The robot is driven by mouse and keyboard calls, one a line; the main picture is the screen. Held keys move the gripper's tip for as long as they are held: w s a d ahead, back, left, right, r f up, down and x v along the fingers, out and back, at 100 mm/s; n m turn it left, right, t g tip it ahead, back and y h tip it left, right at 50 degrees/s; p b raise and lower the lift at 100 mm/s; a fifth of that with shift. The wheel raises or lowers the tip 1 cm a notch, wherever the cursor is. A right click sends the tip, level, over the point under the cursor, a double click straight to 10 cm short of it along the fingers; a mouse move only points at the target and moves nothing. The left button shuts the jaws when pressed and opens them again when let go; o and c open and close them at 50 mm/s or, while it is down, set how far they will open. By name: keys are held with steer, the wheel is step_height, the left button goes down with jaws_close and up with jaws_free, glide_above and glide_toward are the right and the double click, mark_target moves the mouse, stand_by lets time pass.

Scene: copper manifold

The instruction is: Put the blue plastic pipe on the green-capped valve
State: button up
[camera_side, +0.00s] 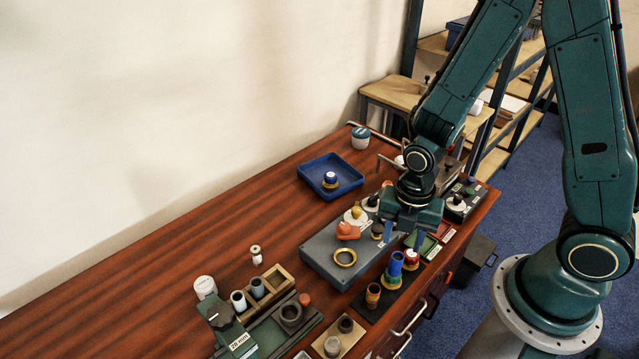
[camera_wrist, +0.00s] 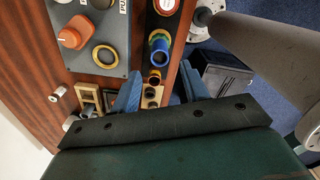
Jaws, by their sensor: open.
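A red-topped fitting (camera_side: 412,258) and an orange-brown one (camera_side: 373,294) flank the pipe closely. A grey panel (camera_side: 320,262) with an orange knob (camera_side: 347,230) and yellow ring lies left of my gripper. A blue tray (camera_side: 345,164) stands behind. The table's left side is mostly clear.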

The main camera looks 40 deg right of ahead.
steer(key=shift+r, duration=2.75)
steer(key=shift+r, duration=0.1)
step_height(320, 180, up, 12)
steer(key=m+t, duration=0.3)
steer(key=m, duration=0.8)
glide_above(397, 259)
steer(key=s+d, duration=0.2)
steer(key=s+r+m+t, duration=0.2)
steer(key=s+r+m, duration=0.4)
steer(key=r+m, duration=0.3)
steer(key=shift+s+d+m+t, duration=0.15)
steer(key=shift+d+m+t, duration=0.25)
steer(key=shift+m, duration=0.8)
